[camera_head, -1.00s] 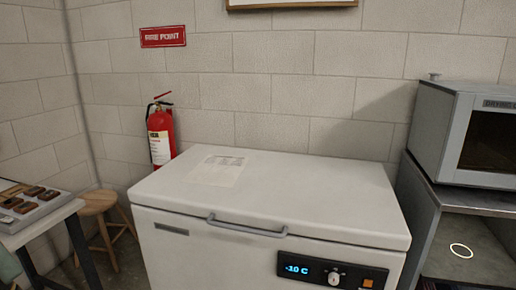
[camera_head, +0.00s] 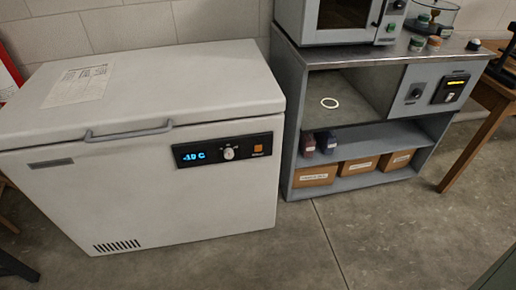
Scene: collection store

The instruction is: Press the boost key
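A white chest freezer (camera_head: 150,210) stands at the left, its lid (camera_head: 180,88) shut. A black control panel (camera_head: 205,158) is set in the upper right of its front. The panel has a blue display (camera_head: 193,157) reading about -10 C and a white round knob (camera_head: 228,154). At the panel's right end is an orange square key (camera_head: 259,145); the small lettering by it is too small to read, so I cannot tell whether it is the boost key. My gripper is not in view.
A grey bench (camera_head: 291,120) stands right of the freezer. It bears an oven-like cabinet (camera_head: 392,22) and small jars (camera_head: 417,43); labelled boxes (camera_head: 358,166) sit on its low shelf. A wooden table (camera_head: 490,118) stands far right. The concrete floor (camera_head: 350,235) in front is clear.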

